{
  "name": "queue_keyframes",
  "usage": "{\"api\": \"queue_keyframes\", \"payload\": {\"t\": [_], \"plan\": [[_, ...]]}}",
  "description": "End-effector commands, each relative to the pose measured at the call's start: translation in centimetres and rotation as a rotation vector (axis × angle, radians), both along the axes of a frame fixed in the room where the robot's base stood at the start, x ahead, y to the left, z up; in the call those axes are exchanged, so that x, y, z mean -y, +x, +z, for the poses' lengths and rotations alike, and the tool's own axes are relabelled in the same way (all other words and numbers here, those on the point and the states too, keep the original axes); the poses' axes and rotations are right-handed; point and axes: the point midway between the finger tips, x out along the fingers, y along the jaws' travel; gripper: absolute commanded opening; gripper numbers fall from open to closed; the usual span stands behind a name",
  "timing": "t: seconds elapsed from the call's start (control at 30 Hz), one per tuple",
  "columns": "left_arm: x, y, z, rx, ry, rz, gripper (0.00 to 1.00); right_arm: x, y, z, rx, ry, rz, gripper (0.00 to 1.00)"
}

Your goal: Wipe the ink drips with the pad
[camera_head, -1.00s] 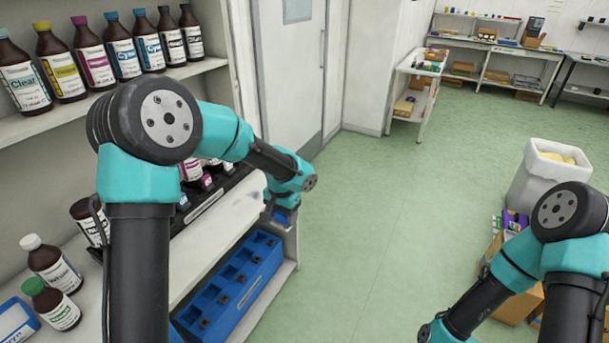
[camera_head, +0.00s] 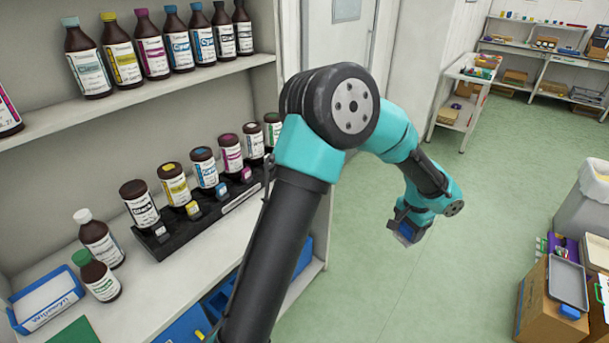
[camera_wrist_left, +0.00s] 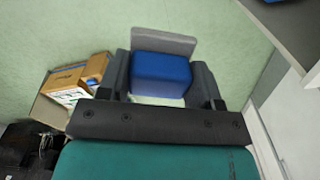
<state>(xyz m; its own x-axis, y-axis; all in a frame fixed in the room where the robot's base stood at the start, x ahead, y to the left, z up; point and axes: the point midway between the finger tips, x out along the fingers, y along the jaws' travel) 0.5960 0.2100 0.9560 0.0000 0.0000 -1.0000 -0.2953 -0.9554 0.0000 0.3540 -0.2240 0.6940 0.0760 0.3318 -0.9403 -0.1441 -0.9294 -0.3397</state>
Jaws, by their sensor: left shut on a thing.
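My left gripper (camera_head: 405,222) hangs over the green floor, to the right of the shelf and clear of it. It is shut on the pad, a blue block (camera_wrist_left: 160,74) with a flat grey plate (camera_wrist_left: 165,42) along its far side in the left wrist view. In the head view only a small blue part of the pad (camera_head: 407,232) shows below the fingers. I see no ink drips clearly on the white lower shelf (camera_head: 205,252); my left arm hides part of it. My right gripper is out of view.
Labelled bottles (camera_head: 205,170) stand in a black rack (camera_head: 215,207) on the lower shelf, with more bottles (camera_head: 150,45) above. A wipes box (camera_head: 45,300) sits at the left. Cardboard boxes (camera_head: 545,305) and a white bin (camera_head: 585,200) stand at the right. The middle floor is open.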

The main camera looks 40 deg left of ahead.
Motion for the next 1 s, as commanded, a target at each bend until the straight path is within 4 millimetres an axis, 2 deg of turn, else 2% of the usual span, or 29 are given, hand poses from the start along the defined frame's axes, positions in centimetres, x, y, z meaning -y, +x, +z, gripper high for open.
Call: {"api": "queue_keyframes", "payload": {"t": [0.1, 0.27, 0.37, 0.43, 0.57, 0.73, 1.0], "plan": [[0.0, 0.0, 0.0, 0.0, 0.0, 0.0, 0.37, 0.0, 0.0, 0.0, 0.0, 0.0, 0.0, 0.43], [-0.5, 0.3, -0.1, 0.0, -0.001, 0.008, 0.37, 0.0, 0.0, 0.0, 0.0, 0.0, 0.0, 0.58], [-2.1, 0.9, -0.2, 0.0, -0.003, 0.03, 0.37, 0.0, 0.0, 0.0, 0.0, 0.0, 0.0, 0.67], [-3.8, 1.5, -0.4, -0.001, -0.005, 0.055, 0.37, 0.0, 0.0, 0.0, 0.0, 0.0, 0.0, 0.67], [-8.6, 2.9, -0.9, -0.003, -0.01, 0.119, 0.37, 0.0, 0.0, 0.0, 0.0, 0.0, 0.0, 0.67], [-16.3, 4.2, -1.6, -0.003, -0.014, 0.215, 0.37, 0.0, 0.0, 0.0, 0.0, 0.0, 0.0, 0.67], [-28.8, 3.8, -2.7, -0.003, -0.014, 0.356, 0.37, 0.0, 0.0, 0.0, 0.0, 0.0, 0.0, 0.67]]}}
